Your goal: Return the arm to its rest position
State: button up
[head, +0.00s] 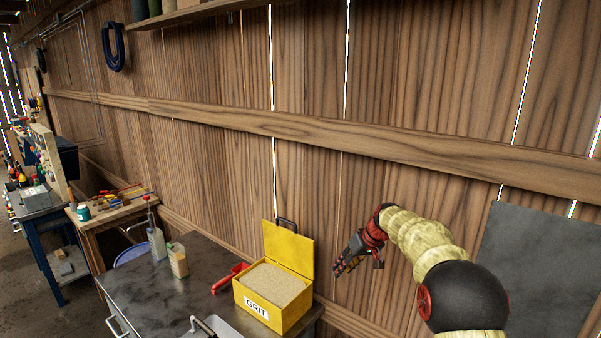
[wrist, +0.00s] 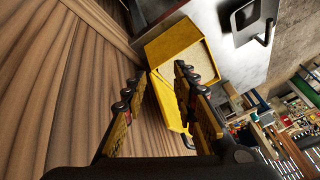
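My arm reaches in from the lower right of the head view, with my gripper (head: 343,268) out by the plank wall, to the right of the yellow grit box (head: 262,308). In the wrist view the two fingers of my gripper (wrist: 156,80) stand apart with nothing held between them. The yellow box (wrist: 163,45) shows beyond the fingertips, its lid open and pale grit inside. The gripper appears clear of the box and the wall, though the exact gap cannot be told.
The dark-topped bench (head: 140,280) holds a red scoop (head: 228,279), a bottle (head: 157,243) and a small container (head: 178,262). A wall rail (head: 330,135) runs behind my arm. A grey panel (head: 540,265) stands at right. More workbenches stand at far left.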

jog(key=s+d+r+m+t+h+b, duration=0.1)
jog(key=s+d+r+m+h+b, duration=0.1)
jog(key=s, duration=2.4)
jog(key=s+d+r+m+h+b, duration=0.1)
jog(key=s+d+r+h+b, duration=0.1)
jog(key=s, duration=2.4)
jog(key=shift+s+d+r+m+t+b, duration=0.2)
jog(key=shift+s+r+m+t+b, duration=0.2)
jog(key=shift+r+b, duration=0.25)
